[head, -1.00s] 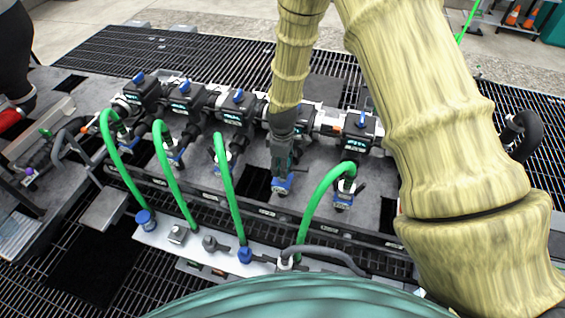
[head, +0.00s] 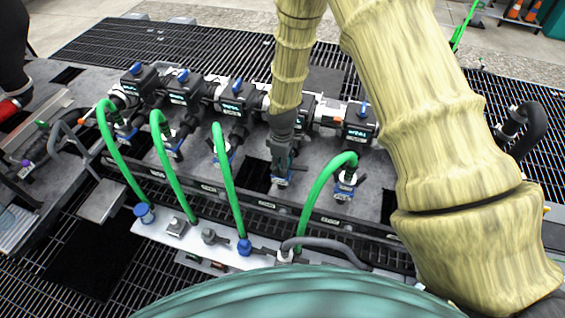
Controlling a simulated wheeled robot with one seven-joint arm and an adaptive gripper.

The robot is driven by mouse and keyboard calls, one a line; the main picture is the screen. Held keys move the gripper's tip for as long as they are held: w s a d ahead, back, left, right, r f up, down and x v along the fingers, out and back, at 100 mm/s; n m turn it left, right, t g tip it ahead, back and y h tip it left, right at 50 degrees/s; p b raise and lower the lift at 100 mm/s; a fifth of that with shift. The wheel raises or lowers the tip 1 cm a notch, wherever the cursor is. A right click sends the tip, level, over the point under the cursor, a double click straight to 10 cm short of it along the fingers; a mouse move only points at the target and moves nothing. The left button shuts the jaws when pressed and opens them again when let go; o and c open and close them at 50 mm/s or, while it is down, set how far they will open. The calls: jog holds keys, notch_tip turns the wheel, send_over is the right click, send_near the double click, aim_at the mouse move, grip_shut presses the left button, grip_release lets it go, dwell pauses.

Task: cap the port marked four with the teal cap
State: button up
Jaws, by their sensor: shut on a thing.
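My gripper (head: 281,174) points down at the fourth outlet from the left on the manifold (head: 330,122), the one without a green hose. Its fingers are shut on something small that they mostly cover. A bit of blue-teal (head: 279,183) shows at the fingertips; I cannot tell how much is the teal cap and how much is the port. Whether the cap sits on the port or is just in front of it is not clear. The number marks on the label strip (head: 267,205) are too small to read.
Green hoses (head: 222,165) arch from the other outlets, one on each side close to my gripper. A pale tray (head: 225,251) in front carries blue and grey fittings (head: 144,212). A dark hose (head: 330,248) lies at its right end. Blue-handled valves (head: 237,86) stand behind.

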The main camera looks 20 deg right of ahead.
dwell(0.3)
jog(key=o, duration=1.2)
jog(key=shift+c, duration=0.2)
notch_tip(320, 180, up, 12)
jog(key=shift+f, duration=0.1)
